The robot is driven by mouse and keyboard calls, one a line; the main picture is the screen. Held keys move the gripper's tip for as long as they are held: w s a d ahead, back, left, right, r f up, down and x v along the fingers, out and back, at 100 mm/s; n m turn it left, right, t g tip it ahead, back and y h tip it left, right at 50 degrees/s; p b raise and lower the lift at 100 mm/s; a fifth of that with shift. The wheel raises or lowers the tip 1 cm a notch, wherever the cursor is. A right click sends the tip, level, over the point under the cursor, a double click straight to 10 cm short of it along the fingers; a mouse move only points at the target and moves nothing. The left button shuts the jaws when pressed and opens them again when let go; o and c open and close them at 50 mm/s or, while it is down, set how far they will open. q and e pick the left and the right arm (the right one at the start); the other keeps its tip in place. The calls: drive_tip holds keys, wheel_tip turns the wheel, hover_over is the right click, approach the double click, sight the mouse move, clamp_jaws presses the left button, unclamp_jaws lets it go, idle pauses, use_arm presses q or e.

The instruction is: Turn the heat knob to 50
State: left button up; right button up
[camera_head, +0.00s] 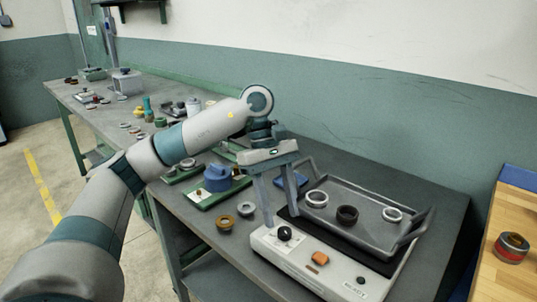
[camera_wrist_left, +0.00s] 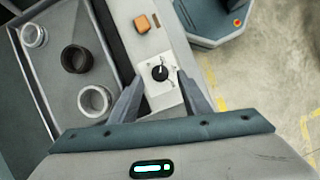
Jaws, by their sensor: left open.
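The heat knob (camera_head: 284,233) is a small black round dial on a white plate at the near left of the heater's pale front panel (camera_head: 340,274). In the left wrist view the knob (camera_wrist_left: 159,73) shows a light pointer mark; the scale numbers are too small to read. My left gripper (camera_head: 281,217) is open and points down over the panel. In the left wrist view its fingertips (camera_wrist_left: 159,79) lie on either side of the knob, with a gap visible on both sides. I cannot tell their exact height. My right gripper is not in view.
An orange switch (camera_head: 320,258) sits beside the knob on the panel. A grey tray (camera_head: 366,197) with three rings lies on the heater behind it. A blue part (camera_head: 218,178) on a green base and loose rings (camera_head: 225,223) stand to the left.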

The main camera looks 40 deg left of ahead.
use_arm(q)
drive_tip(key=p+v, duration=0.1)
drive_tip(key=v, duration=1.3)
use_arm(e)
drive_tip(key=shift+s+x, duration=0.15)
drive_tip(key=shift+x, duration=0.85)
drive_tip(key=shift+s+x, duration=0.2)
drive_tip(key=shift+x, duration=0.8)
